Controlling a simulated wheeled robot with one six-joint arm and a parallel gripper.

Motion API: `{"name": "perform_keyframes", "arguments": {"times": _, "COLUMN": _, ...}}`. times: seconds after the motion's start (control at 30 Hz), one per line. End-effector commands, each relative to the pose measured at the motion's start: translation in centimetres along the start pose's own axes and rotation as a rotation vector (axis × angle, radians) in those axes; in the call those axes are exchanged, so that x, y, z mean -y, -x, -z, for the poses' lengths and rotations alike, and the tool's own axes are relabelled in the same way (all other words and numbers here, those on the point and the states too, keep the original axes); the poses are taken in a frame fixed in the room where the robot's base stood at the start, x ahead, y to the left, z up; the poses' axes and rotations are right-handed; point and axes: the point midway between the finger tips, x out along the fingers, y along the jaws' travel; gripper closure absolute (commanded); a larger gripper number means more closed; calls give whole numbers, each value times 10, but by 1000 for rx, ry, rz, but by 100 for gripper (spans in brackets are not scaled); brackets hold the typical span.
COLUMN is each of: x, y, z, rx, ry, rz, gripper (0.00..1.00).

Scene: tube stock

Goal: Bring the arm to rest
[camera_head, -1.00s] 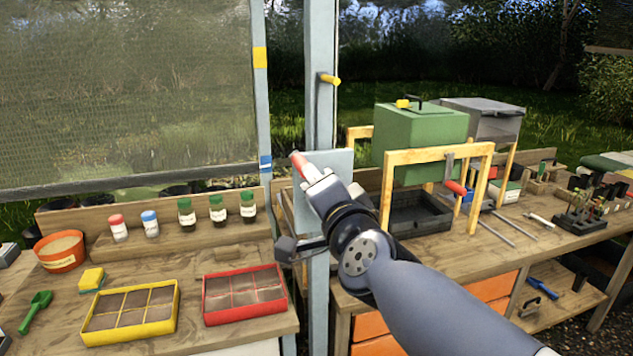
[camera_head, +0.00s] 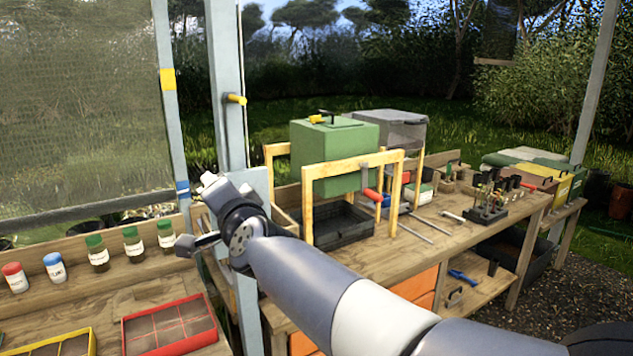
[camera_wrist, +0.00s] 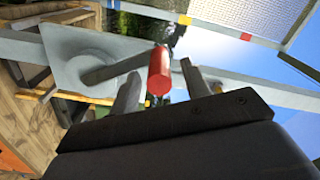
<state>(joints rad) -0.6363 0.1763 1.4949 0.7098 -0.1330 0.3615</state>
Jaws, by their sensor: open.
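My arm reaches from the lower right toward the blue-grey post in the head view. My gripper (camera_head: 207,182) is at its end, in front of the post's pale plate (camera_head: 259,181). In the wrist view my gripper (camera_wrist: 160,70) is open, its two dark fingers apart. A red handle (camera_wrist: 159,72) on a grey lever (camera_wrist: 112,68) shows between the fingers, with a gap on each side. The lever joins a round hub on the grey plate (camera_wrist: 68,48). I cannot tell how deep the handle sits between the fingers. The red handle cannot be made out in the head view.
A bench on the left holds several jars (camera_head: 97,252) and a red tray (camera_head: 172,328). The right bench carries a wooden frame (camera_head: 352,170), a green box (camera_head: 335,150) and a dark tray (camera_head: 340,226). A yellow peg (camera_head: 236,99) sticks out of the post above my gripper.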

Motion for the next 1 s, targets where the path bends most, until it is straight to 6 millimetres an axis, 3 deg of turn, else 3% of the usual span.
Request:
{"name": "perform_keyframes", "arguments": {"times": 0.2, "x": 0, "y": -23, "z": 0, "rx": 0, "ry": 0, "rz": -1, "gripper": 55}}
{"name": "perform_keyframes", "arguments": {"times": 0.4, "x": 0, "y": -29, "z": 0, "rx": 1, "ry": 0, "rz": -1, "gripper": 55}}
{"name": "perform_keyframes", "arguments": {"times": 0.77, "x": 0, "y": -28, "z": 0, "rx": 0, "ry": 0, "rz": 0, "gripper": 55}}
{"name": "perform_keyframes", "arguments": {"times": 1.0, "x": 0, "y": -6, "z": 0, "rx": 0, "ry": 0, "rz": 1, "gripper": 55}}
